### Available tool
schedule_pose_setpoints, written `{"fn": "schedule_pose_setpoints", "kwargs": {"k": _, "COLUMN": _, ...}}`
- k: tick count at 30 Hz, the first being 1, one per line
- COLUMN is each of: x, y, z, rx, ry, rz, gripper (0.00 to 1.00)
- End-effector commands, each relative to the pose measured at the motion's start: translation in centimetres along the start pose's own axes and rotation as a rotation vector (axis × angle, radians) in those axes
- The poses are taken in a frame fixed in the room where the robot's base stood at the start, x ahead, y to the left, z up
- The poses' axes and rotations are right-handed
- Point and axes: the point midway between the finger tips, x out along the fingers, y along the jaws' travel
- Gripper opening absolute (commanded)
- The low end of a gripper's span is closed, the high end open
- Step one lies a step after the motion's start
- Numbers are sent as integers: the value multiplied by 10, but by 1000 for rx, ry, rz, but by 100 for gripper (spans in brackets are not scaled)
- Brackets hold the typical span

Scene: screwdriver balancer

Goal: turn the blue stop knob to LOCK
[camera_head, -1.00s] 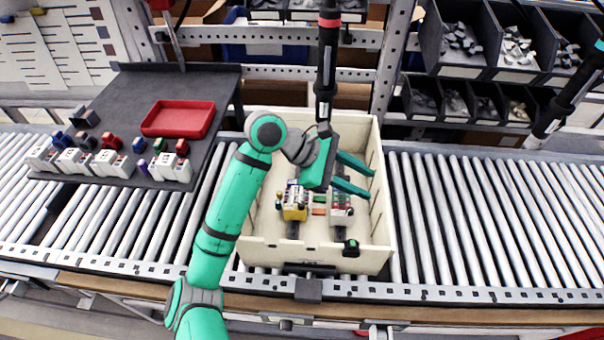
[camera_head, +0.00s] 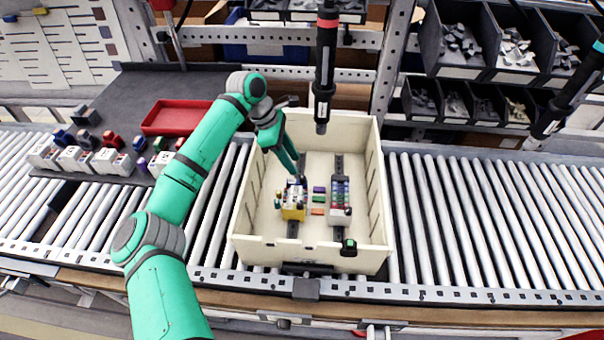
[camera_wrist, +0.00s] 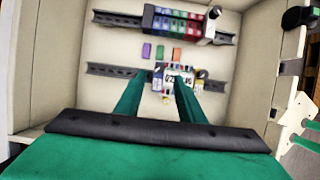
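A yellow and white module (camera_head: 294,208) stands on the left rail in the cream crate. It also shows in the wrist view (camera_wrist: 172,84), with a small number display. Small blue and dark parts sit along its top, too small for me to tell which is the blue stop knob or how it is turned. My gripper (camera_head: 297,177) reaches down from the upper left, its tips close to the module's far end. In the wrist view my gripper (camera_wrist: 160,77) is open and empty, fingers apart before the module. I cannot tell whether they touch it.
The cream crate (camera_head: 258,252) stands on the roller conveyor. A second module (camera_head: 340,196) is on the right rail, with small coloured blocks (camera_head: 318,199) between. A black and green knob (camera_head: 349,247) is at the front wall. A screwdriver (camera_head: 325,65) hangs above the crate's back.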

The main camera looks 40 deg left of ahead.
Motion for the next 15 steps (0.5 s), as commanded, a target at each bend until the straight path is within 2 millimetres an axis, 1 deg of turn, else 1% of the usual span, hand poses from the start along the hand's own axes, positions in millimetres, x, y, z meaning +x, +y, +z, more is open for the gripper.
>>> {"fn": "schedule_pose_setpoints", "kwargs": {"k": 1, "x": 11, "y": 0, "z": 1, "rx": 1, "ry": -1, "rz": -2, "gripper": 35}}
{"fn": "schedule_pose_setpoints", "kwargs": {"k": 6, "x": 40, "y": 0, "z": 1, "rx": 1, "ry": -3, "rz": -1, "gripper": 35}}
{"fn": "schedule_pose_setpoints", "kwargs": {"k": 10, "x": 57, "y": 0, "z": 1, "rx": 1, "ry": -2, "rz": -1, "gripper": 35}}
{"fn": "schedule_pose_setpoints", "kwargs": {"k": 15, "x": 68, "y": 0, "z": 1, "rx": 2, "ry": -1, "rz": 1, "gripper": 35}}
